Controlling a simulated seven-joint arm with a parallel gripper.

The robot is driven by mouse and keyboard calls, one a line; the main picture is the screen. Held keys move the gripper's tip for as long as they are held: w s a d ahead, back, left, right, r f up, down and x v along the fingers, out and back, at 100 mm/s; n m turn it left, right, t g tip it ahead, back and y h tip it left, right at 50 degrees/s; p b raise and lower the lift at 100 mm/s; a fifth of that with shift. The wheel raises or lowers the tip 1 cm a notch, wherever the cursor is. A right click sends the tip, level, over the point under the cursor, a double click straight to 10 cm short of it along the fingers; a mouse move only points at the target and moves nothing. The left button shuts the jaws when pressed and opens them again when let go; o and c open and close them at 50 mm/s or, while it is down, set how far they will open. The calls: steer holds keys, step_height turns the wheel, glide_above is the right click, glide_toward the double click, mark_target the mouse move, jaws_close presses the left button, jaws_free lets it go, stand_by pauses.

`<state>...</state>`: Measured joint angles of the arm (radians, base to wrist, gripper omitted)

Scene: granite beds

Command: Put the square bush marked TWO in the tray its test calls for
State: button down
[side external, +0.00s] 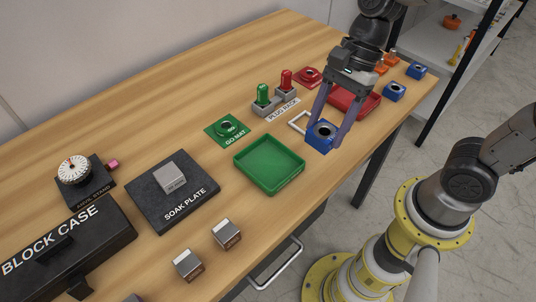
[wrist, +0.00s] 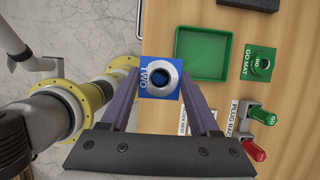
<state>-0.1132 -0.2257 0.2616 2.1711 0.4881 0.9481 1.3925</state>
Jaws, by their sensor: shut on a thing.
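The blue square bush marked TWO (side external: 321,140) has a round metal-lined bore and faces up. In the wrist view the bush (wrist: 147,85) shows its TWO label on the left side. My gripper (side external: 325,132) is shut on it, one finger on each side. It is upright near the table's front edge; I cannot tell whether it touches the table. The empty green tray (side external: 270,188) is to its left in the side view and just beyond it in the wrist view (wrist: 203,78). The red tray (side external: 368,116) is behind my gripper, partly hidden.
The plug rack (side external: 283,110) holds a green plug (side external: 263,94) and a red plug (side external: 286,80). The green GO mat (side external: 213,131) carries a green piece. Other blue bushes (side external: 394,92) stand right. The soak plate (side external: 150,205) holds a grey block.

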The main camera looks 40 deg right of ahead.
steer(key=w+a+f, duration=0.1)
steer(key=w+f, duration=0.1)
steer(key=w, duration=0.1)
steer(key=w+a+f, duration=0.2)
steer(key=w+f, duration=0.1)
steer(key=w+a+f, duration=0.1)
steer(key=w+f, duration=0.2)
steer(key=w, duration=0.1)
steer(key=shift+w+a, duration=0.1)
steer(key=shift+a, duration=0.25)
steer(key=shift+w+a+f, duration=0.2)
steer(key=shift+w+f, duration=0.25)
steer(key=shift+f, duration=1.6)
steer(key=shift+f, duration=0.15)
steer(key=shift+c, duration=2)
jaws_free()
steer(key=shift+s, duration=0.1)
steer(key=v, duration=1.2)
steer(key=shift+d, duration=0.15)
